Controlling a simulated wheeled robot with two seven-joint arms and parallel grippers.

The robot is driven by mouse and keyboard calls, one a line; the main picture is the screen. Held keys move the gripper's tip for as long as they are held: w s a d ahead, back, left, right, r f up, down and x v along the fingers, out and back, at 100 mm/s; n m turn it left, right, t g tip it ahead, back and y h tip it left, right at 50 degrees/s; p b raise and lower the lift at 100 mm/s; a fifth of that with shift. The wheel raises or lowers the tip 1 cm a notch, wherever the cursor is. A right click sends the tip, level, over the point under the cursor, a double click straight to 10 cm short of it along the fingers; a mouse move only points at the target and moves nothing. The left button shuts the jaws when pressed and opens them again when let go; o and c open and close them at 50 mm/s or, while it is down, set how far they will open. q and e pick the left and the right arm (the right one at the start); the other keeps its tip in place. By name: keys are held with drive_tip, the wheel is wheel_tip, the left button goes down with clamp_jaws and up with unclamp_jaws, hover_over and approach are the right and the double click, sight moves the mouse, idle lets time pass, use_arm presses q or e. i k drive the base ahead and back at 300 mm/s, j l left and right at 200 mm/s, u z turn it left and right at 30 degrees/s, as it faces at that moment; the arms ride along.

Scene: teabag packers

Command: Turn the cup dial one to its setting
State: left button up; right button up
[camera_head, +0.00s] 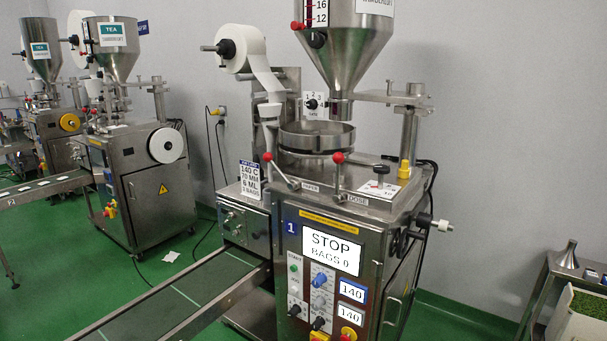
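Packing machine one (318,216) stands in the middle, marked with a blue "1" plate. On its top right is a white plate with small numbers (378,189) and a dark knob (380,174), which may be the cup dial; its reading is too small to tell. Behind the round steel pan (317,136) is a gate dial (312,104) marked 1, 2, 3, its knob black. A card (251,178) at the machine's left reads 140 C, 70 MM, 6 ML and 3 bags. The screen (331,249) shows STOP, BAGS 0. Neither gripper is in view.
Red-knobbed levers (338,159) marked PAPER and DOSE rise from the front of the top. A conveyor (180,300) runs to the lower left. A side table (562,272) with a funnel stands at right.

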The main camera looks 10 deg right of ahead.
sight(381, 169)
drive_tip(key=l+u, duration=0.25)
drive_tip(key=l, duration=0.35)
drive_tip(key=k+l+u, duration=0.1)
drive_tip(key=l+u, duration=0.15)
drive_tip(key=l, duration=0.3)
drive_tip(key=k+l+u, duration=0.25)
drive_tip(key=l, duration=0.35)
drive_tip(key=i, duration=0.1)
